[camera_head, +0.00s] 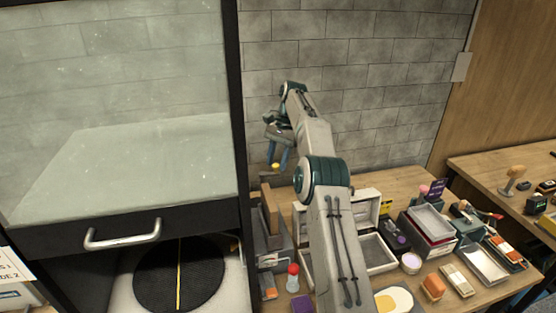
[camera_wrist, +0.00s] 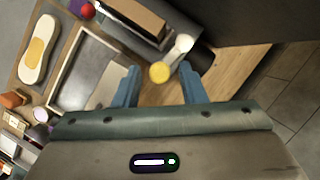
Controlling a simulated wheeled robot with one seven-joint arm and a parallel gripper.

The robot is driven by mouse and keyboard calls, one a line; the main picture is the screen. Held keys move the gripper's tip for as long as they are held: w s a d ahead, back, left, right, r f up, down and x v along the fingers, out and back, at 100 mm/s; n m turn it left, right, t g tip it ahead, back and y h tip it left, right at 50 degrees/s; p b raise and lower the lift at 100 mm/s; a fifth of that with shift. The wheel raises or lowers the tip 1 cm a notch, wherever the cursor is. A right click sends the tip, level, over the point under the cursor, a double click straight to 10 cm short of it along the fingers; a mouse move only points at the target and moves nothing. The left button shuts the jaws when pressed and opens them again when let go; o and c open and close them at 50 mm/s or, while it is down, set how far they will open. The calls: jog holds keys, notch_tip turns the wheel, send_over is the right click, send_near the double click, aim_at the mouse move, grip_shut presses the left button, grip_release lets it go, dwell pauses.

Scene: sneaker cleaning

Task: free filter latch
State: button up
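A yellow round knob (camera_wrist: 159,72) sits at the end of a pale lever (camera_wrist: 181,47) on a dark grey unit, likely the filter latch. It also shows as a small yellow spot in the head view (camera_head: 276,166). My gripper (camera_wrist: 160,80) has two blue fingers spread apart with nothing between their pads. The knob lies just beyond the fingertips, roughly midway between them, with no visible contact. In the head view my gripper (camera_head: 279,157) points down above the back of the table. A long brown block (camera_wrist: 138,18), perhaps the filter, sits in the grey unit.
A glass-fronted cabinet with a silver handle (camera_head: 122,236) stands at the left. The wooden table (camera_head: 398,190) is crowded with trays, boxes and brushes at the right. A red-capped bottle (camera_head: 293,279) stands in front. The brick wall (camera_head: 360,90) is behind.

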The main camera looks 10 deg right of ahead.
jog(key=shift+s+m, duration=0.15)
jog(key=shift+m, duration=0.15)
